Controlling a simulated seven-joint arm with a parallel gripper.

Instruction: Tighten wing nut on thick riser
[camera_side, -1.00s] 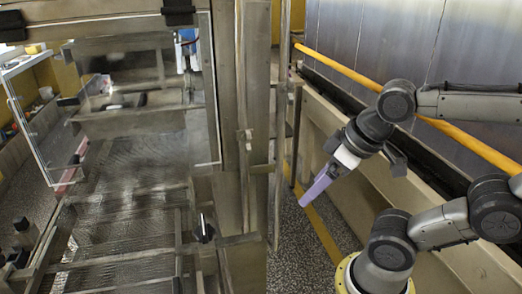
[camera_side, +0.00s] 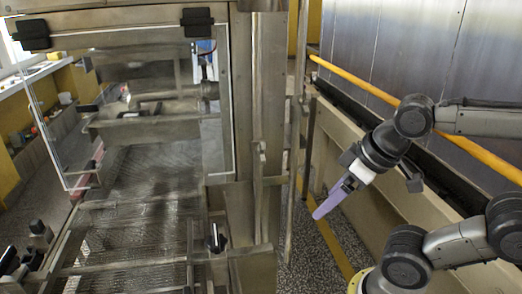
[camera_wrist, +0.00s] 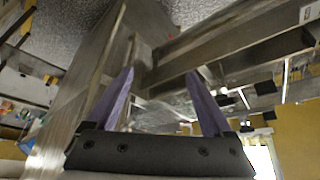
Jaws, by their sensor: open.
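My gripper (camera_side: 333,199) has long purple fingers and hangs over the floor to the right of the steel machine, pointing down and left. In the side view its fingers overlap; in the wrist view (camera_wrist: 159,74) they stand apart with nothing between them. A dark upright knob (camera_side: 215,238) shows on a rail at the machine's lower front; I cannot tell whether it is the wing nut. It is well left of my gripper, with a steel post between them. A thick steel post (camera_side: 268,110) rises at the machine's right side. I cannot make out which part is the thick riser.
A wire mesh belt (camera_side: 150,185) lies inside the machine, crossed by steel rails. A clear door panel (camera_side: 45,125) hangs open at left. A yellow rail (camera_side: 350,76) and a beige ledge (camera_side: 345,150) run behind my arm. Floor below my gripper is clear.

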